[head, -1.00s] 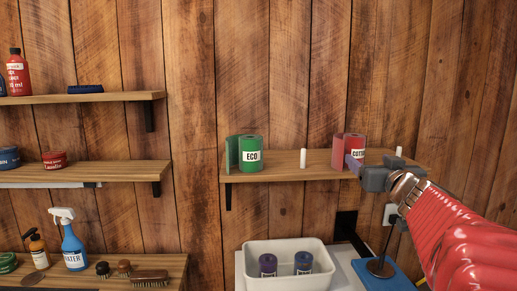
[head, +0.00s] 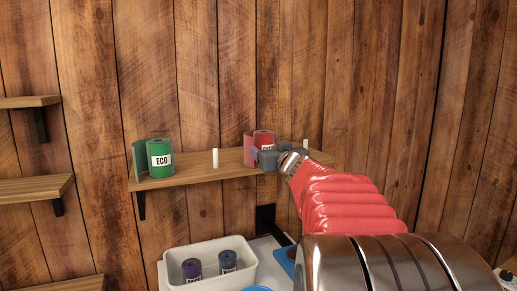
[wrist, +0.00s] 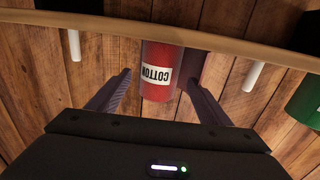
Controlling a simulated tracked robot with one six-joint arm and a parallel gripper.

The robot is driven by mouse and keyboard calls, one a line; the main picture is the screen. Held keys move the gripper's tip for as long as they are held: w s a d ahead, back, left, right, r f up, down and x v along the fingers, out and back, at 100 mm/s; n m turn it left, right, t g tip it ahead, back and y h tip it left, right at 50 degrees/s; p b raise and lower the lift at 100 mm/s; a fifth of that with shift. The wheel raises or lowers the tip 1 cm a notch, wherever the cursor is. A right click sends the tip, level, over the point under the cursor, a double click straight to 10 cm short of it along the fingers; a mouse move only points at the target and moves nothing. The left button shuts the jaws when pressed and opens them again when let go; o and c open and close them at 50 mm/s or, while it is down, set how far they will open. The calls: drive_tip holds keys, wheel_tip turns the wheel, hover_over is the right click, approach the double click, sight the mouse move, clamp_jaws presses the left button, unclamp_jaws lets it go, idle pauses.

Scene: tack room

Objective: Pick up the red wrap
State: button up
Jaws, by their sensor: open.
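The red wrap (head: 249,147) stands upright on the wall shelf (head: 195,172), with a white label on its roll and a loose flap at the left. In the wrist view, which is upside down, the red wrap (wrist: 160,55) shows its "COTTON" label between the two fingers. My gripper (head: 262,157) is open at the front of the wrap in the head view and hides its lower right part. In the wrist view my gripper (wrist: 156,82) has one finger on each side of the wrap. I cannot tell whether either finger touches it.
White pegs (head: 215,158) (head: 305,147) stand on the shelf on either side of the red wrap. A green "ECO" wrap (head: 161,158) stands at the shelf's left. Below, a white tub (head: 170,281) holds a purple wrap (head: 192,268) and a blue wrap (head: 228,260).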

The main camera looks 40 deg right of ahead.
sight(264, 143)
drive_tip(key=shift+x, duration=2.55)
drive_tip(key=shift+d, duration=0.1)
drive_tip(key=shift+c, duration=0.2)
drive_tip(key=c, duration=1.1)
drive_tip(key=shift+r, duration=0.1)
drive_tip(key=shift+c, duration=0.2)
drive_tip(key=shift+r, duration=4.85)
